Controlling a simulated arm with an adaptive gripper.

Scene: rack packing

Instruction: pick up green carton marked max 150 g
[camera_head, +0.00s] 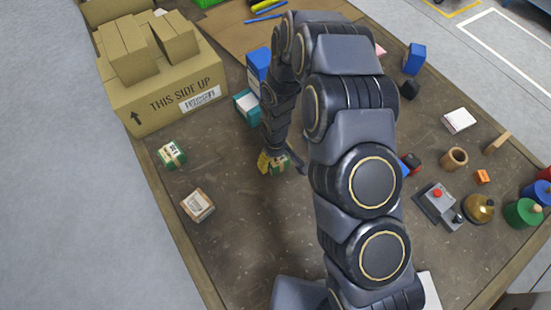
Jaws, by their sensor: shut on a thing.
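My gripper (280,161) is low over the middle of the table, with yellow on its finger. It is shut on a small green and cream carton (279,169), partly hidden by the fingers. A similar green and cream carton (172,155) stands apart to the left, near the table's left edge. The print on both cartons is too small to read, so I cannot tell which is marked max 150 g.
A large cardboard box (165,85) stands at the back left with smaller boxes on it. A brown and white carton (197,205) lies at the left edge. A blue box (258,67) and a teal box (246,104) stand behind my gripper. The front middle is clear.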

